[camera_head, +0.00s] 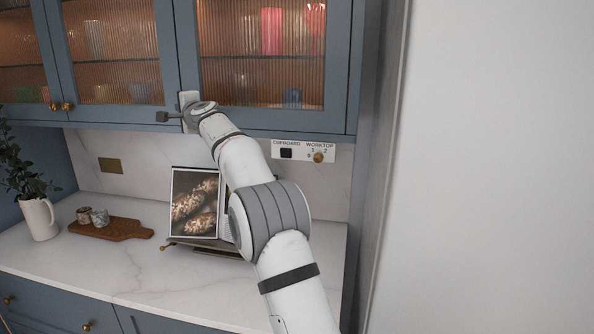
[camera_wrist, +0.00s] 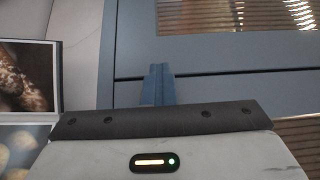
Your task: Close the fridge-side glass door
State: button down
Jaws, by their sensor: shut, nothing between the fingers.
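The fridge-side glass door (camera_head: 335,55) is the right-hand blue-framed door of the wall cupboard, with reeded glass. In the head view it looks flush or nearly flush with the cupboard front; I cannot tell whether a small gap is left. My gripper (camera_head: 188,112) is at this door's lower left corner, beside the middle door, and hides that corner and any knob there. In the wrist view, my gripper (camera_wrist: 158,72) has its fingers together and empty in front of the blue door frames (camera_wrist: 215,60), near a dark seam. Contact cannot be told.
The middle glass door (camera_head: 115,50) looks shut, with brass knobs (camera_head: 61,106) at its left. Below, the marble worktop (camera_head: 130,280) holds a framed bread picture (camera_head: 194,203), a wooden board (camera_head: 112,229) and a white jug (camera_head: 38,219). A pale wall (camera_head: 490,160) stands at right.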

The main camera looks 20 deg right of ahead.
jog(key=shift+d+r, duration=0.1)
jog(key=shift+d, duration=0.25)
jog(key=shift+s+r, duration=0.1)
jog(key=shift+r, duration=0.05)
jog(key=s+a+b, duration=0.5)
jog(key=s+a, duration=0.3)
jog(key=s, duration=0.4)
jog(key=s+d+f+n+g+h, duration=0.1)
jog(key=s+d+f+n+g, duration=0.3)
jog(key=s+d+f, duration=0.3)
jog(key=s+d+f+n+g+h, duration=0.2)
jog(key=s+d+f+n+g, duration=0.3)
jog(key=s+f, duration=1)
jog(key=s+d+f+n+g+h, duration=0.2)
jog(key=s+d+f+n+g, duration=0.3)
jog(key=s, duration=2.1)
jog(key=d+f, duration=0.3)
jog(key=f, duration=0.4)
jog(key=shift+s+d, duration=0.3)
jog(key=shift+s, duration=0.1)
jog(key=shift+f, duration=0.1)
